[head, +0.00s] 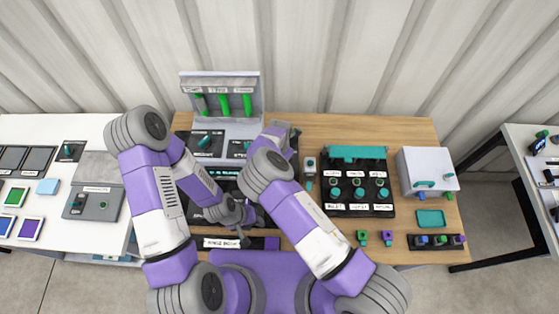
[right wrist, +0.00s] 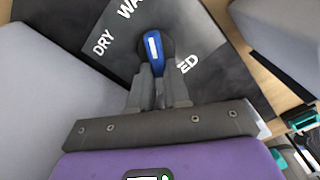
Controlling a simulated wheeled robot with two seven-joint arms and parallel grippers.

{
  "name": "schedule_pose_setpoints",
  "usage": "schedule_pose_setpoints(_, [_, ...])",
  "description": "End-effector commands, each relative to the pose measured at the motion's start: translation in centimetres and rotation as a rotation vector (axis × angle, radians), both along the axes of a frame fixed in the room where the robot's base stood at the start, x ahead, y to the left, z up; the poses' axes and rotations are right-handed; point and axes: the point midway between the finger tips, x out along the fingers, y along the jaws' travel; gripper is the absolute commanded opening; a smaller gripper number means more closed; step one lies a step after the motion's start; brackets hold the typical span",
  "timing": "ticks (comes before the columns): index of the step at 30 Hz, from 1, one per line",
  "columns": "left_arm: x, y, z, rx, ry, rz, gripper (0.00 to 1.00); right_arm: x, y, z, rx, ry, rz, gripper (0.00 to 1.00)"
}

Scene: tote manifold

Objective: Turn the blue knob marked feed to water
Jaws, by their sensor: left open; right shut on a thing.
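The blue knob (right wrist: 154,47) with a white line on it shows in the right wrist view, on a dark dial plate (right wrist: 82,22). The plate reads DRY, a label starting WA, and one ending ED, both partly hidden or cut off. The white line runs roughly up the picture, its upper end near the WA label. My right gripper (right wrist: 158,82) is shut on the blue knob. In the head view my right arm hides the knob. My left gripper (head: 243,225) is open and empty, low over the dark panel in front of the grey unit.
A grey unit with green gauges (head: 222,103) stands at the back. To the right are a black panel with teal knobs (head: 357,190), a white box (head: 426,172) and a teal tray (head: 431,218). Side tables stand left and right. My two arms are close together over the middle.

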Motion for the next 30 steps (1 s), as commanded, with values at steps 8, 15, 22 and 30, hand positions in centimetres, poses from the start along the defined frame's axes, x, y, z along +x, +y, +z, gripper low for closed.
schedule_pose_setpoints(8, [0.0, 0.0, 0.0, 0.000, 0.000, 0.000, 0.43, 0.0, 0.0, 0.0, 0.002, 0.000, -0.002, 0.41])
schedule_pose_setpoints(15, [0.0, 0.0, 0.0, 0.000, 0.000, 0.000, 0.43, 0.0, 0.0, 0.0, 0.001, -0.001, -0.001, 0.41])
schedule_pose_setpoints(22, [0.0, 0.0, -0.1, 0.000, 0.000, 0.000, 0.43, 0.1, 0.1, 2.2, 0.003, -0.002, -0.001, 0.41])
schedule_pose_setpoints(30, [0.0, 0.0, -0.1, 0.000, 0.000, 0.000, 0.43, 0.0, 0.1, 6.5, 0.003, -0.002, -0.001, 0.41])
